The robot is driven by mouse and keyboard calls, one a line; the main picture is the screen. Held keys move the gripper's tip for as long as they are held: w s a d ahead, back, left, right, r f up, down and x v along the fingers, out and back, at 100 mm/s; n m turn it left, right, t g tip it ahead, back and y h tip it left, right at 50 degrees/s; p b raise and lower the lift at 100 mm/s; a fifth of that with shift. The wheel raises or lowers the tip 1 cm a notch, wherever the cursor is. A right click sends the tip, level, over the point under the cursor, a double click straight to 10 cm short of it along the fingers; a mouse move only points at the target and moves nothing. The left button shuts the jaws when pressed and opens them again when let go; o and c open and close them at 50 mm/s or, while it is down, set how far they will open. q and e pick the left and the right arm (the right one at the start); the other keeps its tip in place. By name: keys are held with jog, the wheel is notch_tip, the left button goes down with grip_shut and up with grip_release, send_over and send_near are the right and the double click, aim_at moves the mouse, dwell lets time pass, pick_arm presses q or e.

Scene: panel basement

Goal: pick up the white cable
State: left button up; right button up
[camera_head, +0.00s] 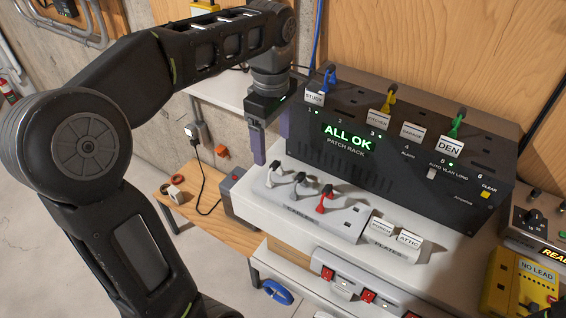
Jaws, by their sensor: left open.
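A white cable holder (346,224) sits on the bench in front of the patch rack. Three short cable plugs stand in it: a pale one (271,178) at the left, another pale one (298,184) in the middle, and a red one (324,200) at the right. The two pale plugs look alike at this size, with dark parts, so I cannot tell surely which is the white cable. My left gripper (272,146) is open, pointing down, with nothing between its fingers. It is above and behind the left plug, apart from it. My right gripper is not in view.
The black patch rack (345,165), reading "ALL OK", stands behind the holder with blue, yellow and green plugs in its top. Label plates (396,237) lie to the right of the holder. A power strip (352,287) and a yellow box (515,287) are nearer the front.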

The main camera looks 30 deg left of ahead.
aim_at(274, 163)
pick_arm(q)
jog(key=shift+s, duration=0.15)
jog(key=shift+f+b, duration=0.5)
jog(key=shift+f, duration=0.85)
jog(key=shift+f, duration=0.45)
notch_tip(274, 163, down, 4)
jog(key=shift+f+p, duration=0.1)
jog(key=shift+p, duration=0.5)
jog(key=shift+d, duration=0.1)
jog(key=c, duration=1.4)
